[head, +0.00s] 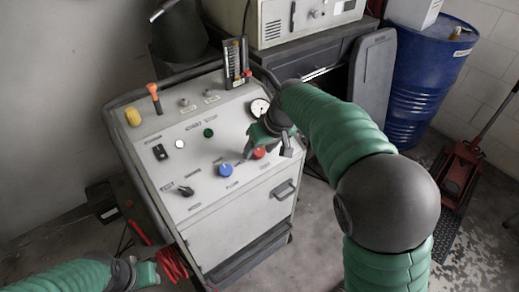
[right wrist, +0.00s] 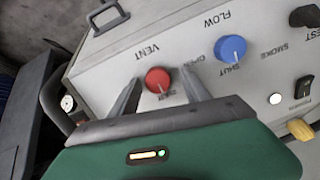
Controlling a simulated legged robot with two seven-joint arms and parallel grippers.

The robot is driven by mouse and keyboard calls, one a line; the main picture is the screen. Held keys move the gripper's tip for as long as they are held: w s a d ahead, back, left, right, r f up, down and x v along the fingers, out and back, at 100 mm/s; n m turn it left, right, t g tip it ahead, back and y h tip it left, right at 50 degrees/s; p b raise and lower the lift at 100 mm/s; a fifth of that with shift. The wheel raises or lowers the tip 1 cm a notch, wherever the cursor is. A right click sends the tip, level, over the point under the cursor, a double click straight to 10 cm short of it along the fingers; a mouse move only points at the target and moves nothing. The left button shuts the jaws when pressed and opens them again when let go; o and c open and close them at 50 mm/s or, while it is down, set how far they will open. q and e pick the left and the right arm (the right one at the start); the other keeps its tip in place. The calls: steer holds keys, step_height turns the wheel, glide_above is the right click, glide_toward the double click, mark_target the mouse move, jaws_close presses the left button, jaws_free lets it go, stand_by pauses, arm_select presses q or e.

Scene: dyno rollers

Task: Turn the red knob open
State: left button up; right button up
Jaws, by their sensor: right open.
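The red knob (head: 259,153) is on the sloped grey panel of the cart, at its lower right in the head view. In the right wrist view the red knob (right wrist: 157,79) has a pale pointer line and sits by the word VENT. My right gripper (head: 267,153) is open over it. In the right wrist view my right gripper (right wrist: 160,76) has one finger on each side of the knob, with gaps showing; I cannot tell whether either finger touches it. My left gripper (head: 147,273) is low at the left, away from the cart's panel; its jaws are unclear.
A blue knob (head: 225,170) sits beside the red one. A drawer handle (head: 283,189) juts out below. A blue barrel (head: 425,75) stands behind right.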

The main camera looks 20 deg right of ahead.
steer(key=shift+d, duration=0.25)
steer(key=c, duration=0.7)
jaws_close()
steer(key=shift+r, duration=0.1)
steer(key=m+p, duration=0.3)
steer(key=shift+r, duration=0.15)
steer(key=m+p, duration=0.3)
steer(key=m, duration=0.1)
steer(key=shift+s+m+t+y, duration=0.1)
steer(key=shift+m+t+y, duration=0.2)
steer(key=shift+m+y, duration=0.1)
steer(key=m+p, duration=0.3)
steer(key=m, duration=0.2)
steer(key=shift+d, duration=0.1)
steer(key=m, duration=0.1)
steer(key=m+p, duration=0.1)
steer(key=m, duration=0.1)
steer(key=m+t, duration=0.1)
steer(key=m, duration=0.1)
steer(key=shift+f+p, duration=0.25)
steer(key=shift+p, duration=0.1)
